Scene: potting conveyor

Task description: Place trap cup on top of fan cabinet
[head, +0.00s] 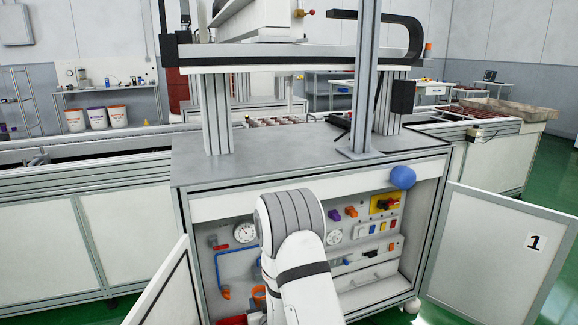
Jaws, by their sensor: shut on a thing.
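My white arm with dark bands reaches up from the bottom centre in front of an open cabinet. My gripper is not in view, and the arm may hide it. I cannot make out the trap cup. The cabinet (300,176) has a flat grey top and open doors; no label shows whether it is the fan cabinet. Inside its opening are a round gauge (245,232), a blue pipe (218,262), an orange fitting (259,293) partly behind my arm, and several coloured knobs and valves.
Open doors stand left (166,290) and right (497,250), the right one marked 1. Posts (364,90) and a gantry beam (290,66) stand over the top. Its front left part is bare.

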